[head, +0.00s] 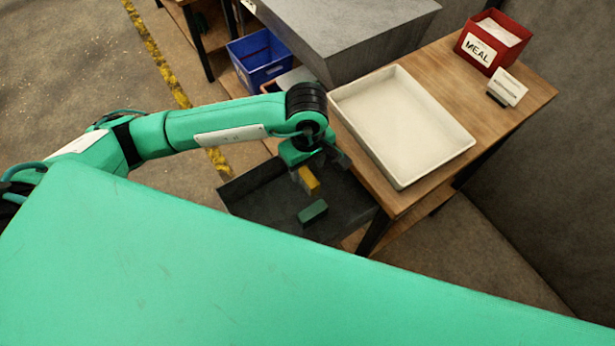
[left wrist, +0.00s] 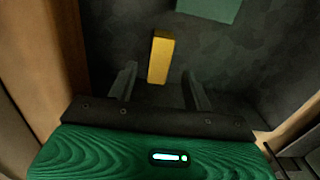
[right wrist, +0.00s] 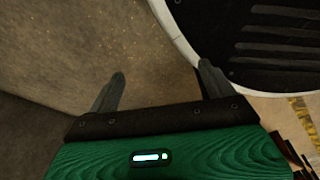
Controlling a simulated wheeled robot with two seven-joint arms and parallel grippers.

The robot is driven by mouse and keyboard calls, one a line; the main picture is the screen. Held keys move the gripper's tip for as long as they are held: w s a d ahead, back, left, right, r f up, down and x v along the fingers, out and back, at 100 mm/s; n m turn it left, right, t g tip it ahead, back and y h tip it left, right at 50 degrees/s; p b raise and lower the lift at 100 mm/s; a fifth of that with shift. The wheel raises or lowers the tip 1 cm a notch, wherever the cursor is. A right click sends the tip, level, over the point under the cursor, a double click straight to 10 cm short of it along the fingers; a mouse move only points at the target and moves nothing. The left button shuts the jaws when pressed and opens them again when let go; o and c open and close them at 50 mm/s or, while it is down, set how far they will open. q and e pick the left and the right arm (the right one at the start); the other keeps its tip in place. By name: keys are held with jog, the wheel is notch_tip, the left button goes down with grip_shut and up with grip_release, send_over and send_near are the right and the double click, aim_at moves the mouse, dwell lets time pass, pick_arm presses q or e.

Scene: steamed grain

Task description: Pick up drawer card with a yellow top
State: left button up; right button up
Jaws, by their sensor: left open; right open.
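The drawer card with a yellow top (head: 309,180) stands in an open dark drawer (head: 262,213). In the left wrist view the yellow top (left wrist: 161,57) lies between and just beyond the fingertips of my left gripper (left wrist: 160,82). My left gripper (head: 318,162) is open above the card in the head view and partly hides it. A green block or card (head: 313,212) sits in the same drawer, apart from the yellow one; its edge also shows in the left wrist view (left wrist: 210,8). My right gripper (right wrist: 160,82) is open and empty over bare floor.
A blue crate (head: 262,75) stands behind the drawer. The drawer walls are close around my left gripper.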

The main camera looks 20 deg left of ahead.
aim_at(307, 176)
pick_arm(q)
notch_tip(307, 176, down, 4)
jog(key=shift+f+p, duration=0.25)
jog(key=shift+p, duration=0.3)
jog(key=shift+f, duration=0.45)
pick_arm(e)
jog(key=s, duration=0.1)
jog(key=s+d+f, duration=0.1)
jog(key=shift+s+f, duration=0.3)
jog(key=shift+s, duration=0.1)
pick_arm(q)
jog(key=c, duration=1.1)
